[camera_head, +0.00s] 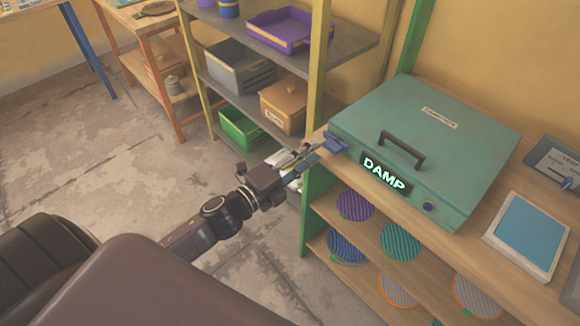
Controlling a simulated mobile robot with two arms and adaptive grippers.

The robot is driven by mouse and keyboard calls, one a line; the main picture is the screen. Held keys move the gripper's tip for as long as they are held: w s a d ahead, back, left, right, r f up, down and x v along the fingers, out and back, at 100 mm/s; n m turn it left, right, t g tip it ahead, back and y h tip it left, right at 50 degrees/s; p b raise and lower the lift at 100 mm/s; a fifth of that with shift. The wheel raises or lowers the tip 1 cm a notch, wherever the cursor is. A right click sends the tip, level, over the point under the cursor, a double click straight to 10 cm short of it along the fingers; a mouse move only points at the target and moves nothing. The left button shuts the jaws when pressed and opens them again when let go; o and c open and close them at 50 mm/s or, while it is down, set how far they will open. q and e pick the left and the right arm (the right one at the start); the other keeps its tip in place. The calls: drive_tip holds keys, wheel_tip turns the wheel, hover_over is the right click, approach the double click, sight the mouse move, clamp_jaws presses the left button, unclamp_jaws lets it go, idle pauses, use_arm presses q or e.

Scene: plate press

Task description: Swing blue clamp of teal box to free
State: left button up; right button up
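The teal box (440,130) sits shut on the wooden bench top. It has a dark handle on its lid, a lit "DAMP" sign (385,174) on its front and a small label at the back. A blue clamp (336,144) is at the box's left front corner. Whether a fingertip touches the clamp is too small to tell. My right gripper is not in view.
A blue-topped pad (528,232) and a grey device (558,162) are right of the box. Striped round plates (400,241) are in the shelves below. Behind my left gripper stands a shelf unit with a purple tray (290,30), grey bin (240,66) and green bin (240,127).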

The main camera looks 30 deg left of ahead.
use_arm(q)
drive_tip(key=v, duration=0.8)
idle(0.6)
drive_tip(key=s+a+f+n+g+y, duration=0.1)
drive_tip(key=a+f+n+g+y, duration=0.15)
drive_tip(key=f, duration=0.75)
drive_tip(key=a+f+n+g+y, duration=0.1)
drive_tip(key=a+f+n+y, duration=0.2)
drive_tip(key=f, duration=0.6)
drive_tip(key=s+a+f+n+g, duration=0.1)
drive_tip(key=s+f+n+g, duration=0.2)
drive_tip(key=f, duration=0.6)
drive_tip(key=s+a+f+n+g, duration=0.1)
drive_tip(key=s+f+n, duration=0.35)
drive_tip(key=f, duration=0.35)
drive_tip(key=s+d+f+n+g, duration=0.2)
drive_tip(key=s+f, duration=0.4)
drive_tip(key=s, duration=0.4)
drive_tip(key=s+d+f+n+g, duration=0.2)
drive_tip(key=s+d+f+g, duration=0.1)
drive_tip(key=s+f, duration=0.4)
drive_tip(key=s+d+f+n+g, duration=0.2)
drive_tip(key=s+f, duration=0.5)
drive_tip(key=s, duration=0.6)
drive_tip(key=shift+d+f+g+y, duration=0.25)
drive_tip(key=shift+g+y, duration=0.1)
drive_tip(key=shift+g, duration=0.4)
